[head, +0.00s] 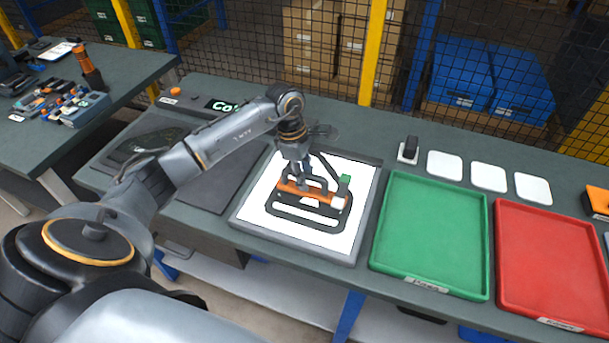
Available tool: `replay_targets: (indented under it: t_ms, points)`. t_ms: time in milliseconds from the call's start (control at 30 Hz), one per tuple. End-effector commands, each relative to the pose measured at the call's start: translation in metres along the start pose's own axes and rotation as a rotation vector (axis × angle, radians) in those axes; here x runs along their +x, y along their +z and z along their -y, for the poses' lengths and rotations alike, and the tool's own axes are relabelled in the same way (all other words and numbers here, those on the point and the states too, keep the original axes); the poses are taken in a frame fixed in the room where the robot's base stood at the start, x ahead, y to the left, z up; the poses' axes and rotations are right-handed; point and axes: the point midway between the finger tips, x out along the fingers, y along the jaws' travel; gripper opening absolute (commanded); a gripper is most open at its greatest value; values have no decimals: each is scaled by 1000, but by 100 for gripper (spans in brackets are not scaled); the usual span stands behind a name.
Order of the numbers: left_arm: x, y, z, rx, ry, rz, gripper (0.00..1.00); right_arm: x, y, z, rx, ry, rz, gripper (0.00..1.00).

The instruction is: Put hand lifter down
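The hand lifter (289,188), which I take to be the orange bar with a small white block at its right end, is over a black slotted frame (290,218). The frame lies on a bright white panel (258,207) set in a grey surround on the bench. My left gripper (302,184) points down at the orange bar, with its fingers at the bar and appearing closed on it. The bar's underside is hidden, so I cannot tell whether it touches the frame. A small green part (345,183) shows at the frame's right side. My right gripper is not in view.
A green tray (432,232) and a red tray (553,262) stand right of the panel. Several white pads (489,177) and a small black item (410,148) lie behind. A dark mat (205,190) lies left. A side table (130,62) holds tools. A mesh fence stands behind.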

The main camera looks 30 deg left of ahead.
Motion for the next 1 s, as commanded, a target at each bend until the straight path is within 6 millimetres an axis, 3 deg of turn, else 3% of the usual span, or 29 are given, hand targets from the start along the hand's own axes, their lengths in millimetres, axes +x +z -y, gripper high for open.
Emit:
replay_targets:
  t_ms: [467,1000]
  points:
    - [-9,0,-1,0,4,0,40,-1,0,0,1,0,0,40]
    - [-111,0,-1,0,4,0,40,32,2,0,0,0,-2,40]
